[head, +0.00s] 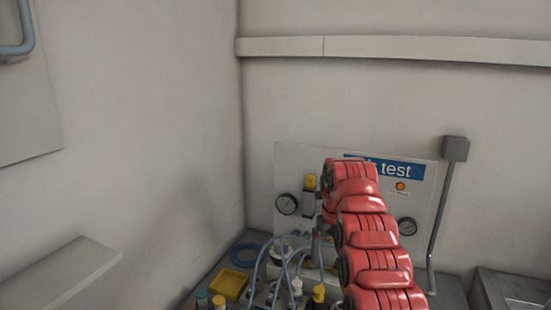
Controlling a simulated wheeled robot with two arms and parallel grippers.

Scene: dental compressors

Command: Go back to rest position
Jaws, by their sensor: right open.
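My right arm, red with black joints, rises from the bottom right in front of the test panel (426,235). My right gripper (318,246) hangs at the arm's left side, low in front of the panel and above the hoses. It is small and partly hidden by the arm, but its jaws are open and I see nothing held in them. My left gripper is out of view.
The panel carries a left gauge (287,204), a right gauge (408,227) and an orange light (401,186). Blue hoses (262,262), a yellow tray (229,284) and several fittings crowd the bench below. A grey shelf (60,272) juts from the left wall.

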